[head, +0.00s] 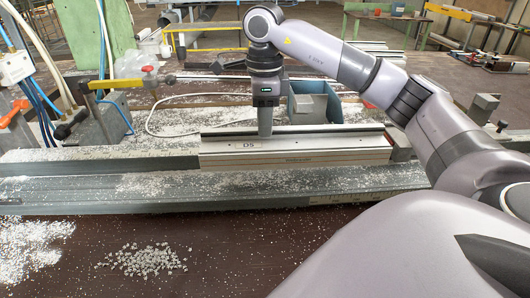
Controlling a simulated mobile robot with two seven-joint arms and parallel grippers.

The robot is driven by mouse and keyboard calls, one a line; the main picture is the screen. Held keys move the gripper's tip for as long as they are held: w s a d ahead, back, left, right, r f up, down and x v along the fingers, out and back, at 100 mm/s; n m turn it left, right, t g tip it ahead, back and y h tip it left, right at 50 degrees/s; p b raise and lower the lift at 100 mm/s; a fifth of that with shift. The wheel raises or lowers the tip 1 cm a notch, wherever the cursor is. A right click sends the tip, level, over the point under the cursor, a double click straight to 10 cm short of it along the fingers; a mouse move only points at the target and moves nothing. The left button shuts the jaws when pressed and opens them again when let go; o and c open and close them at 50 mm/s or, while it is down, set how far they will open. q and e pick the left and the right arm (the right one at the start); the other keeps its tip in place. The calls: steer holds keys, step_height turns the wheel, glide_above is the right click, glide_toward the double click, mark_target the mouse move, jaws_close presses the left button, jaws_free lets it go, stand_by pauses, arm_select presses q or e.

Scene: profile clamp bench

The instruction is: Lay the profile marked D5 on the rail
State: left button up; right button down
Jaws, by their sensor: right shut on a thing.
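The profile marked D5 (310,158) is a pale, long bar with a dark groove along its top and a "D5" label on its front face. My right gripper (265,133) comes down from above, left of the bar's middle, and is shut on it. The long grey metal rail (90,196) runs across the bench in front of and below the profile. The profile lies roughly parallel to the rail, near its rear side. I cannot tell whether they touch. My left gripper is not in view.
Metal chips cover the rail and bench, with a pile of pellets (146,260) in front. A blue bin (313,104) is behind the profile. A small grey block (484,104) is at the right.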

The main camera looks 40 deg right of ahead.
mark_target(265, 147)
step_height(265, 147, down, 7)
steer(key=shift+r, duration=0.1)
stand_by(0.3)
steer(key=c, duration=1)
jaws_free()
step_height(265, 147, up, 12)
steer(key=shift+p, duration=0.45)
